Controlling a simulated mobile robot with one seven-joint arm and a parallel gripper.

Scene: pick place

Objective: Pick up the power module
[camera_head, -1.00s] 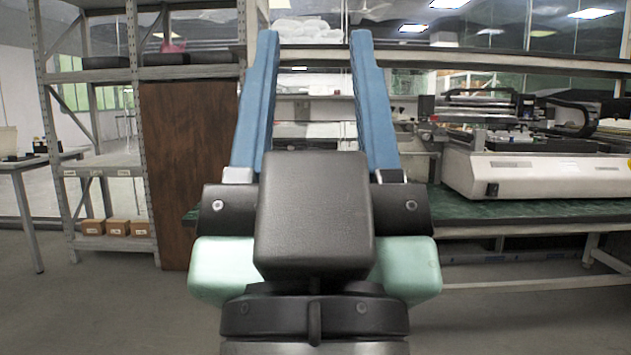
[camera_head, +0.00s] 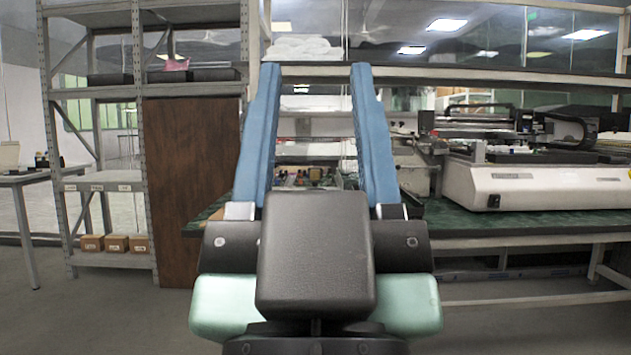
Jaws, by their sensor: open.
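My gripper (camera_head: 315,72) fills the middle of the view, pointing away from me. Its two blue fingers stand well apart, with nothing between them up close. Through the gap, several small dark and coloured items (camera_head: 312,176) show far off on the green-topped workbench (camera_head: 470,222). They are too small and too partly hidden to tell whether the power module is among them. I cannot make out the power module anywhere in view. My gripper's body hides part of the bench in front of me.
A white and black benchtop machine (camera_head: 540,183) stands on the bench at right. A metal shelf rack (camera_head: 140,140) with small brown boxes (camera_head: 115,243) and a brown panel (camera_head: 192,180) stands at left. A side table (camera_head: 25,178) is at far left. Grey floor lies open before the bench.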

